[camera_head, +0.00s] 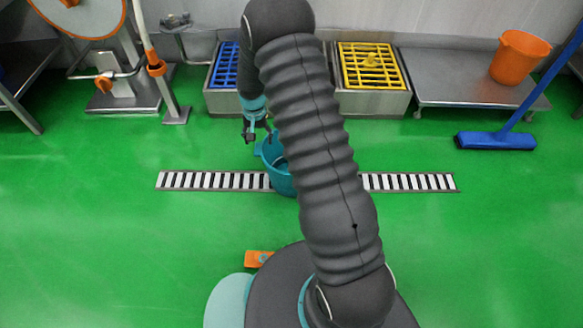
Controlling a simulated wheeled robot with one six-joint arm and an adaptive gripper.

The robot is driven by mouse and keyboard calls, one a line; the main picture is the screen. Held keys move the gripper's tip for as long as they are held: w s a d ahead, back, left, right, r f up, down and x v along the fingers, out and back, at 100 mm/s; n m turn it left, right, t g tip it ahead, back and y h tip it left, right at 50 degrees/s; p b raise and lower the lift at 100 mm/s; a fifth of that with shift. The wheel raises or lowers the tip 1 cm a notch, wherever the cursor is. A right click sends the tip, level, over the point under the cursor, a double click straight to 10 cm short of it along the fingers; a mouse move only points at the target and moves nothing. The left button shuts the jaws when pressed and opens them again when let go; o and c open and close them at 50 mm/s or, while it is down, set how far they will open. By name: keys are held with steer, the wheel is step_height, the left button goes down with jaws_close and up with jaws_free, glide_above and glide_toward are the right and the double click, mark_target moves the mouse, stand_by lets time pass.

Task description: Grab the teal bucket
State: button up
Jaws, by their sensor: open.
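The teal bucket (271,158) stands on the green floor over the slotted drain, near the middle of the head view. My arm hides its right part. My gripper (257,138) is open and points down just above the bucket's back left rim. It looks empty. I cannot tell from this view whether its fingers touch the rim or how much height lies between them.
A slotted drain (213,181) crosses the floor. Behind stand a blue grate (224,68), a yellow grate (368,66) and a steel platform (450,84) with an orange bucket (519,57). Open floor lies on both sides.

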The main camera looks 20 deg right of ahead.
mark_target(259, 148)
step_height(259, 148, down, 5)
steer(key=shift+s+f+b, duration=0.1)
steer(key=shift+b, duration=0.3)
jaws_close()
